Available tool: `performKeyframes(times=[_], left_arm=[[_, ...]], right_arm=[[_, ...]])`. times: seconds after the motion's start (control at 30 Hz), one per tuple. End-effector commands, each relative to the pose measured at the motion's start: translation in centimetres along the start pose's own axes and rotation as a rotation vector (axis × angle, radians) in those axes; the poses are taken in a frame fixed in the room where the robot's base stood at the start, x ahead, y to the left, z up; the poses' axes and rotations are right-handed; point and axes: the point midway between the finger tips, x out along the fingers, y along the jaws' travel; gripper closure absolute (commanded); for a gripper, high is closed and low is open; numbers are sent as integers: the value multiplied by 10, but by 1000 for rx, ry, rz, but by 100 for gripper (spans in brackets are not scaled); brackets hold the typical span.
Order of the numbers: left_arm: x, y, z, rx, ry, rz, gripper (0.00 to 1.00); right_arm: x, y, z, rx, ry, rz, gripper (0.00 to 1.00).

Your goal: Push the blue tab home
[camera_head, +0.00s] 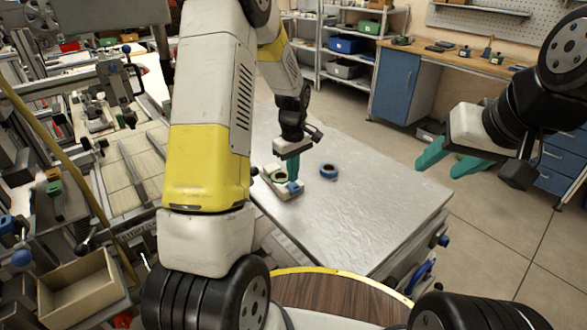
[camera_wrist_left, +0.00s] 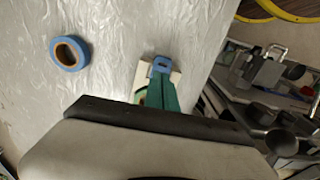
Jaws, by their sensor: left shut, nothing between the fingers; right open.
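The blue tab (camera_head: 294,187) is at the near end of a pale holder (camera_head: 284,194) on the silver table. It also shows in the left wrist view (camera_wrist_left: 161,65), just beyond my fingertips. A green ring (camera_head: 279,176) lies in the holder, partly hidden. My left gripper (camera_head: 293,178) is shut and empty, its green fingers pointing down right at the tab. I cannot tell whether they touch it. My right gripper (camera_head: 440,160) is open and empty, in the air right of the table.
A blue tape reel (camera_head: 329,171) lies flat on the table, right of the holder; it also shows in the left wrist view (camera_wrist_left: 69,53). The silver table (camera_head: 385,205) is otherwise clear. Machinery and an open wooden box (camera_head: 80,290) stand at the left.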

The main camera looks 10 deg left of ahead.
Motion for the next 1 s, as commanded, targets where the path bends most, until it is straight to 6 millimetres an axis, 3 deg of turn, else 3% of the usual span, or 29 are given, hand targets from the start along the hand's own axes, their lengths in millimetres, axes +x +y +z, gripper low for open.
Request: performKeyframes(times=[1.0], left_arm=[[6,0,0,0,-1,0,100]], right_arm=[[0,0,0,0,0,0,52]])
